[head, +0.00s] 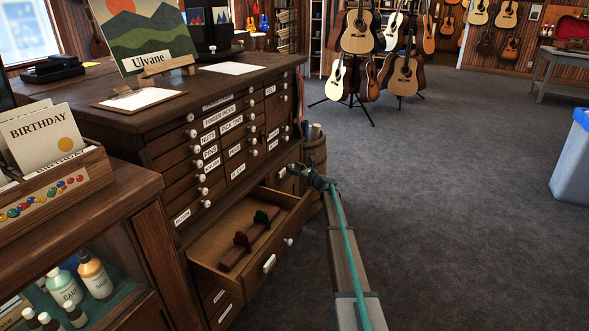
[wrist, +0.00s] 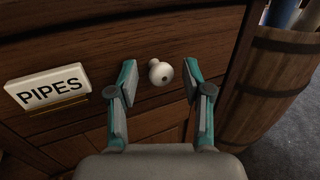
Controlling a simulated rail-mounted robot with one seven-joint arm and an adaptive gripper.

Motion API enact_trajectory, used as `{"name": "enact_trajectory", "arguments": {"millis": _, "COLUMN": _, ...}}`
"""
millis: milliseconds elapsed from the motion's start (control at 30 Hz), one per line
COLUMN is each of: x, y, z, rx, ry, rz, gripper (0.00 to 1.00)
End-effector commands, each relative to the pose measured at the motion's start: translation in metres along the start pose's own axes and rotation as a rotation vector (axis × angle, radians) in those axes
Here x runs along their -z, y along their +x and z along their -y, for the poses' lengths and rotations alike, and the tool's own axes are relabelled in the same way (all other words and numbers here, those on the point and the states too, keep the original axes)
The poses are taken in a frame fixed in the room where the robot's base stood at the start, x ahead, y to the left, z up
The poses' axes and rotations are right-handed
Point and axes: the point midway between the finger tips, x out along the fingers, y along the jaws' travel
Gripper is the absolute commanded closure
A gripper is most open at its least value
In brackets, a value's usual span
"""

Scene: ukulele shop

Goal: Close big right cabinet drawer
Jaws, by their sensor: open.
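In the head view a dark wooden cabinet (head: 165,133) has many small labelled drawers with white knobs. A large lower drawer (head: 205,252) stands pulled out, with a wooden rack and dark red and green pieces inside. My gripper (head: 302,172) is at the cabinet's right end, beyond this open drawer. In the wrist view my gripper (wrist: 158,88) is open, its teal fingers on either side of a white round knob (wrist: 160,72) with gaps on both sides. The knob is on a wooden drawer front (wrist: 195,25) labelled PIPES. How far that drawer stands out cannot be told.
A wooden barrel (wrist: 268,85) stands close right of the drawer front; it also shows in the head view (head: 315,150). A glass-fronted counter (head: 120,215) is at the left. Grey carpet (head: 450,190) is clear to the right, up to a bin (head: 572,165).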

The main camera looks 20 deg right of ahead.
Motion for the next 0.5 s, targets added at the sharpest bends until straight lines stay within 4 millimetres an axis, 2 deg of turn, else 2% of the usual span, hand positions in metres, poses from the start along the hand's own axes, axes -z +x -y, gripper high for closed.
{"name": "enact_trajectory", "arguments": {"millis": 267, "x": 0.0, "y": -0.022, "z": -0.001, "rx": 0.0, "ry": 0.0, "rz": 0.0, "gripper": 0.5}}
{"name": "enact_trajectory", "arguments": {"millis": 500, "x": 0.0, "y": -0.065, "z": -0.002, "rx": 0.001, "ry": 0.0, "rz": -0.001, "gripper": 0.5}}
